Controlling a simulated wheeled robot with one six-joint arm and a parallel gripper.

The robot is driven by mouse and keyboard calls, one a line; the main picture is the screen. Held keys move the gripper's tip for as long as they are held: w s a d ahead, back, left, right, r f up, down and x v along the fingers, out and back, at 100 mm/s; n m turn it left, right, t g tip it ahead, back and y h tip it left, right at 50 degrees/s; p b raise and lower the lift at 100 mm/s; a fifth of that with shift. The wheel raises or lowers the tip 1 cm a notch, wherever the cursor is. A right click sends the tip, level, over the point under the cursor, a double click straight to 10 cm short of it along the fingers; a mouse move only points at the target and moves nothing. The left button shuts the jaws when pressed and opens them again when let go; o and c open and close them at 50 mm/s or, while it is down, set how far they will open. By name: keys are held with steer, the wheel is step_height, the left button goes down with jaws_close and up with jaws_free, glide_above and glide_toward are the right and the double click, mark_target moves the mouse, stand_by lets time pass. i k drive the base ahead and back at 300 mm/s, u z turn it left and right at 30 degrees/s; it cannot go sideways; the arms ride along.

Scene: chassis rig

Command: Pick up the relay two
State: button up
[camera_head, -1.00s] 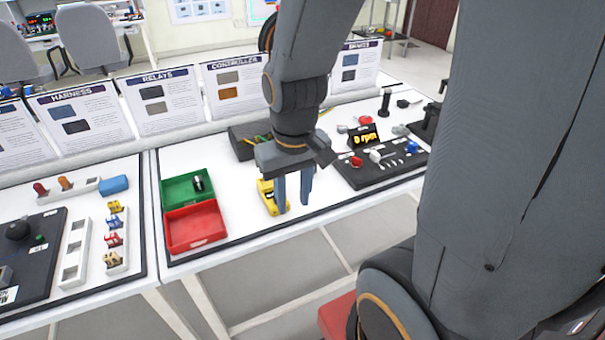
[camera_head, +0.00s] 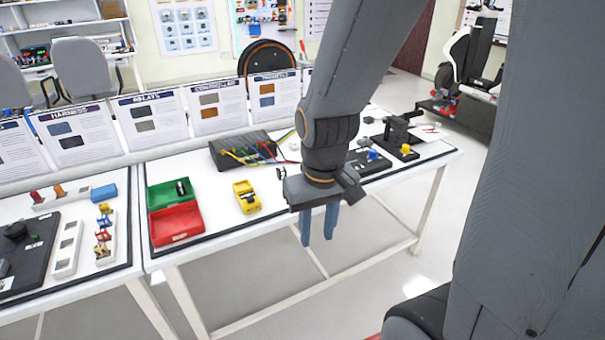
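Several small coloured parts, blue, red and yellow-brown, stand in a narrow white holder (camera_head: 112,244) on the left table; they may be relays, but I cannot tell which is relay two. A dark cylindrical part (camera_head: 180,189) lies in the green bin (camera_head: 158,197), and the red bin (camera_head: 187,219) in front of it looks empty. My gripper (camera_head: 318,238) points down at the front edge of the right table, right of the yellow device (camera_head: 246,197). Its two blue-grey fingers are apart with nothing visible between them.
A dark box with coloured wires (camera_head: 243,148) sits behind the yellow device. Upright sign boards, including RELAYS (camera_head: 152,117), line the back. A black panel (camera_head: 372,160) lies behind my arm. White table is bare around the yellow device.

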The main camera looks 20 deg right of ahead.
mark_target(281, 171)
steer(key=z, duration=0.1)
steer(key=i, duration=1)
steer(key=z, duration=0.05)
